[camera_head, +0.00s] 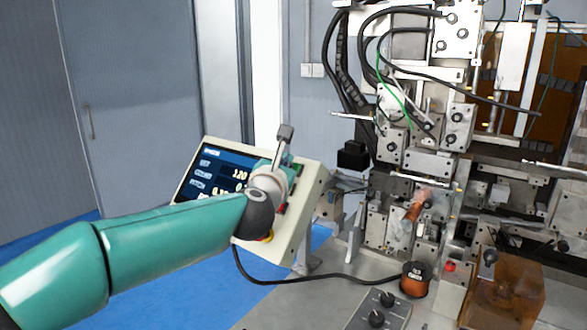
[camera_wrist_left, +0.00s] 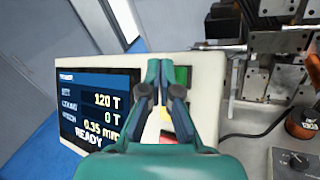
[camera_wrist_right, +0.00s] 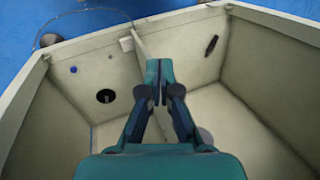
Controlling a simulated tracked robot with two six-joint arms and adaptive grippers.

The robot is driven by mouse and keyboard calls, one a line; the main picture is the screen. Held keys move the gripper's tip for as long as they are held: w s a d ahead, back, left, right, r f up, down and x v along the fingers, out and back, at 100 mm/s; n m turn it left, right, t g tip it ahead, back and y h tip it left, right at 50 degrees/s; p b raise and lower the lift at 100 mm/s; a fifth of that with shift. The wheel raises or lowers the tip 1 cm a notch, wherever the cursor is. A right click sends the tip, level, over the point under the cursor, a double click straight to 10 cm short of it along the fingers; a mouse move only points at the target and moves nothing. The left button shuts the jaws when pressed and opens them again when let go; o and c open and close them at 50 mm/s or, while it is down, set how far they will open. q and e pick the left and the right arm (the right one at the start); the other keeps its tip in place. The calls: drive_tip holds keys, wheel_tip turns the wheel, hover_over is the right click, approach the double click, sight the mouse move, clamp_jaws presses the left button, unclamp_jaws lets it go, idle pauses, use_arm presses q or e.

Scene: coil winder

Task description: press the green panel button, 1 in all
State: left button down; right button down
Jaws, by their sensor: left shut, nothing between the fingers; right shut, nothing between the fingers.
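The control panel (camera_head: 314,190) is a cream box with a dark screen, tilted up beside the machine. In the left wrist view, the green button (camera_wrist_left: 182,76) shows on the panel's face, partly covered by my left gripper's fingers. My left gripper (camera_wrist_left: 161,66) is shut and empty in front of the panel, its tips just left of the button in that view. Contact with the button cannot be told. My right gripper (camera_wrist_right: 156,68) is shut and empty, away from the panel.
The screen (camera_wrist_left: 95,108) reads 120 T, 0 T, 0.35 mm and READY. The winding machine (camera_head: 425,140) stands right of the panel. An orange-brown spool (camera_head: 415,279) and a knob box (camera_head: 378,312) are in front. A cream walled box (camera_wrist_right: 85,65) lies below my right gripper.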

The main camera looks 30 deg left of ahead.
use_arm(q)
drive_tip(key=shift+w+f, duration=0.15)
drive_tip(key=shift+f, duration=0.05)
idle(0.5)
drive_tip(key=shift+w, duration=0.2)
